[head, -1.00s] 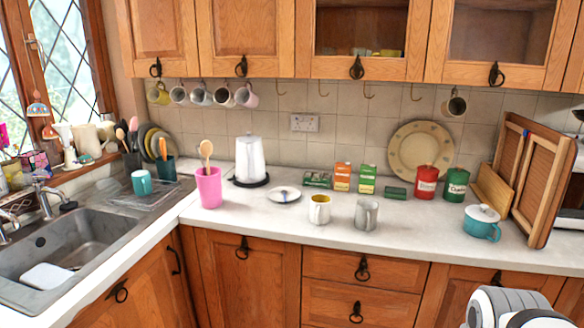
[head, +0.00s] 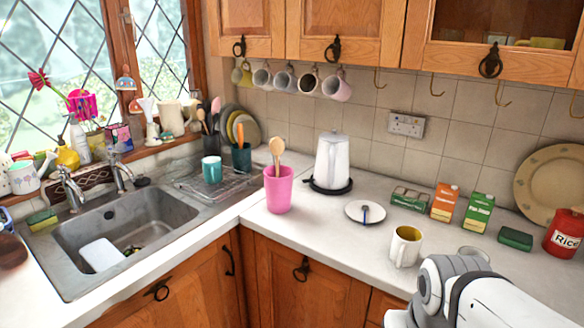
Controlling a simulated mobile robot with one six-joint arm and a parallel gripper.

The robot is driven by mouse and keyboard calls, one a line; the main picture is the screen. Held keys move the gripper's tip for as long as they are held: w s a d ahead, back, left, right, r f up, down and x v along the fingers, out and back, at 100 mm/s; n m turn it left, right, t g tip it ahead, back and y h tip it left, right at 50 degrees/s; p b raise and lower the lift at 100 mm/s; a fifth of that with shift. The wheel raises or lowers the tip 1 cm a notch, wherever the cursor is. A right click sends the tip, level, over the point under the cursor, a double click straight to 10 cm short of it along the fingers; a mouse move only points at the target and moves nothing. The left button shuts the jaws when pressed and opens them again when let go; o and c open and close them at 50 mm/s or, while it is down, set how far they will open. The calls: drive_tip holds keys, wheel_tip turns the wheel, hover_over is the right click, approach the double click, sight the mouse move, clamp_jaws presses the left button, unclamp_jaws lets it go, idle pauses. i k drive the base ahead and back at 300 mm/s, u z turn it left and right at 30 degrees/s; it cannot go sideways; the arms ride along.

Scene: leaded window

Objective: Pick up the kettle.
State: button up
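The kettle (head: 332,160) is white and upright on its dark round base (head: 329,187). It stands on the worktop near the tiled back wall, a little right of the middle of the head view. My arm shows at the lower right, in front of the worktop. My gripper is not in view, so its state and its distance from the kettle do not show.
A pink pot (head: 278,190) with wooden utensils stands left of the kettle. A small plate (head: 354,209) lies in front of it, with a white mug (head: 405,247) nearer. Cartons (head: 445,203) stand to the right. Mugs (head: 308,83) hang above. The sink (head: 85,232) is at left.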

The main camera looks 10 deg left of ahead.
sight(331, 169)
drive_tip(key=u, duration=0.5)
drive_tip(key=i, duration=0.9)
drive_tip(key=u, duration=0.05)
